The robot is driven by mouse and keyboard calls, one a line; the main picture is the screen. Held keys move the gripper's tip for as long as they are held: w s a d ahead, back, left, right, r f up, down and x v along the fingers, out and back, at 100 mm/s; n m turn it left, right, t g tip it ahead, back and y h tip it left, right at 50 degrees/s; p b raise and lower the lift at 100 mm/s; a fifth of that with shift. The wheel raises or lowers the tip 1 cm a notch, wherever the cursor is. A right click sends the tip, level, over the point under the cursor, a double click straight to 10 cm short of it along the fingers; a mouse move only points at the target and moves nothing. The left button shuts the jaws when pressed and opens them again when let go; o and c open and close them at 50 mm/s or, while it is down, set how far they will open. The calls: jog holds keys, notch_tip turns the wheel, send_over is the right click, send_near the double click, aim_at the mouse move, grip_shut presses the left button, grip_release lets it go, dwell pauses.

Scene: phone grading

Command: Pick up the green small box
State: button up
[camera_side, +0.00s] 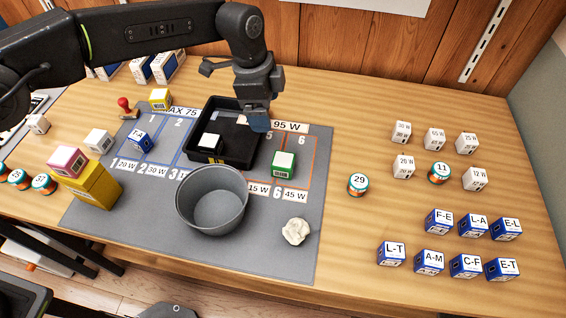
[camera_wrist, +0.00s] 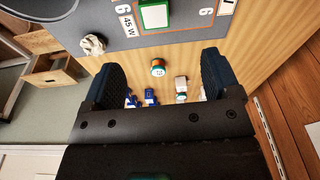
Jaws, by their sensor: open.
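The green small box (camera_side: 283,164) has a white top and a label on its front. It stands on the grey mat (camera_side: 265,260), right of the black tray, near the printed 5 and 6. In the wrist view the green box (camera_wrist: 154,13) shows at the top edge, partly cut off. My gripper (camera_side: 258,122) is above the tray's right edge in the side view, up and left of the green box and apart from it. In the wrist view its two dark fingers (camera_wrist: 160,75) are spread wide with nothing between them.
A black tray (camera_side: 251,160) holds a black and white box (camera_side: 209,144). A grey bucket (camera_side: 212,200) stands in front of it. Crumpled paper (camera_side: 296,231) lies front right. A round tin marked 29 (camera_side: 358,184) and several white and blue boxes stand right of the mat.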

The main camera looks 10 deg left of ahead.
send_over(283, 160)
jog(key=shift+m, duration=0.4)
jog(key=f, duration=1)
jog(key=shift+w+a+f, duration=0.2)
jog(key=shift+w+a, duration=0.05)
jog(key=shift+a, duration=0.15)
jog(key=shift+s+d+f, duration=0.1)
jog(key=shift+d+f, duration=0.05)
jog(key=shift+f, duration=0.8)
jog(key=shift+s+d+f, duration=0.1)
jog(key=shift+d+f, duration=0.05)
jog(key=shift+f, duration=0.85)
jog(key=shift+d+f, duration=0.15)
jog(key=shift+f, duration=0.8)
jog(key=shift+c, duration=0.2)
jog(key=c, duration=1)
jog(key=shift+r, duration=0.15)
